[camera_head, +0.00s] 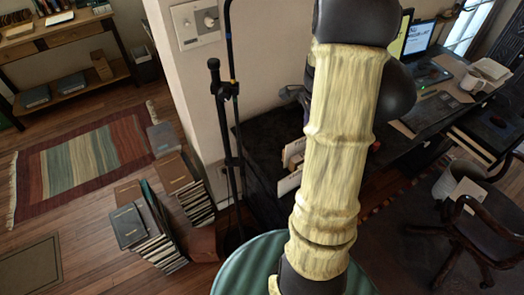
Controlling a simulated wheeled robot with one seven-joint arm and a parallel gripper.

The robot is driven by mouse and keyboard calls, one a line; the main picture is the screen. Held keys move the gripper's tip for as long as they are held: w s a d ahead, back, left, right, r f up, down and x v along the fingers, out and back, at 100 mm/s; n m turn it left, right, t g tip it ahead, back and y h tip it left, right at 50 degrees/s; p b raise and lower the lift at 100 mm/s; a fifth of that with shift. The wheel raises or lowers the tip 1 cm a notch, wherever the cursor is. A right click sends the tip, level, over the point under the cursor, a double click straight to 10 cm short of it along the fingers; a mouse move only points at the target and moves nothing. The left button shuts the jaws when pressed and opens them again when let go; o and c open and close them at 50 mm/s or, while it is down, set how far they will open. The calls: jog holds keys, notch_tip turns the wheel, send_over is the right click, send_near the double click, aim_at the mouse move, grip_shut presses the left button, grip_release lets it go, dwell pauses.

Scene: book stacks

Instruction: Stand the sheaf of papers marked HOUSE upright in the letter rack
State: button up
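My arm, in a pale yellow sleeve with black joints, crosses the head view from top to bottom right of the middle. My gripper is not in view. Pale papers or cards (289,182) and a small brown item stand on a dark cabinet (254,160), partly hidden behind my arm. I cannot tell whether they are in a letter rack. No sheaf marked HOUSE can be made out in this view.
Stacks of books (152,238) stand on the wooden floor at left, near a striped rug (80,160). A black stand (228,150) rises before the white wall pillar. A desk with a laptop (420,68) and a wooden chair (470,225) are at right. A green rounded surface (245,270) is below.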

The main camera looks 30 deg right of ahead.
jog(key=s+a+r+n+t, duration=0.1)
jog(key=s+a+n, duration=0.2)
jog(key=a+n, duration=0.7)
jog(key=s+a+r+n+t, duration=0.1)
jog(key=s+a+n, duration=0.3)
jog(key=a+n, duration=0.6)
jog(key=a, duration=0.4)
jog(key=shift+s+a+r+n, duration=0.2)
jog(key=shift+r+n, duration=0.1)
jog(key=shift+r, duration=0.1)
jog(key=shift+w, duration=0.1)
